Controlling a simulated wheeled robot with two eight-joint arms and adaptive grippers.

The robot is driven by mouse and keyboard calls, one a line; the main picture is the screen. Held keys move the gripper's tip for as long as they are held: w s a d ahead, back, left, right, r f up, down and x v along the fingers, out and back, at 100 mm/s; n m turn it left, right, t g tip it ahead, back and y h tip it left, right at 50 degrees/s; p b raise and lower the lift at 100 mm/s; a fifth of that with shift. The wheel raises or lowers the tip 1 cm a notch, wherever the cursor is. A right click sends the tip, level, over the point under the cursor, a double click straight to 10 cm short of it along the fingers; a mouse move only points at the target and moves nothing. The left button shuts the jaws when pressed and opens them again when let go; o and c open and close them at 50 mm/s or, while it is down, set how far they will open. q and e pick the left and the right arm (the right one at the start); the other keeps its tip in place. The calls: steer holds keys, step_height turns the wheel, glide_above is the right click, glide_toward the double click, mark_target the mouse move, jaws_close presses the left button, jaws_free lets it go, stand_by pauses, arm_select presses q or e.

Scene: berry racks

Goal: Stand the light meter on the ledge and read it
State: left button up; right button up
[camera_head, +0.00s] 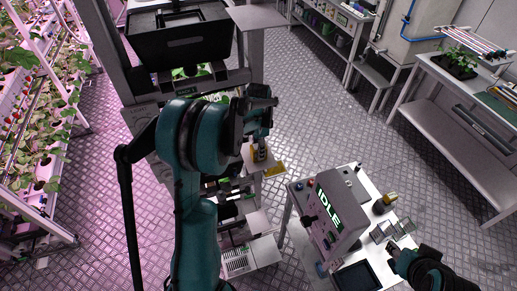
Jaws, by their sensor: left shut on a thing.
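My left arm rises through the middle of the head view, and its dark gripper (259,136) points down. It is shut on a small yellow and dark thing, which I take to be the light meter (260,154); its face is too small to read. The thing is upright, just above or on a small pale ledge (252,164) with a yellow patch (274,170) beside it; I cannot tell whether they touch. My right gripper (394,262) is low at the right, by the bench edge, and its fingers are unclear.
A grey machine reading IDLE (330,216) stands on a white bench with a brass-coloured piece (385,202), clear boxes (394,229) and a dark tablet (357,277). Plant racks (40,120) line the left. A side table (455,105) is at right. Open metal floor (325,125) lies between.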

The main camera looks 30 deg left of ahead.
arm_select(q)
steer(key=shift+f, duration=0.1)
steer(key=o, duration=1.3)
steer(key=shift+c, duration=0.2)
step_height(320, 180, up, 12)
steer(key=shift+f, duration=0.1)
steer(key=s+d+r+n+t, duration=0.3)
steer(key=s+d+r+n, duration=0.1)
steer(key=s+d, duration=0.5)
steer(key=s+d+f+n+t, duration=0.4)
steer(key=s+d, duration=0.2)
steer(key=s, duration=0.3)
steer(key=shift+s+d, duration=0.25)
steer(key=shift+s, duration=0.15)
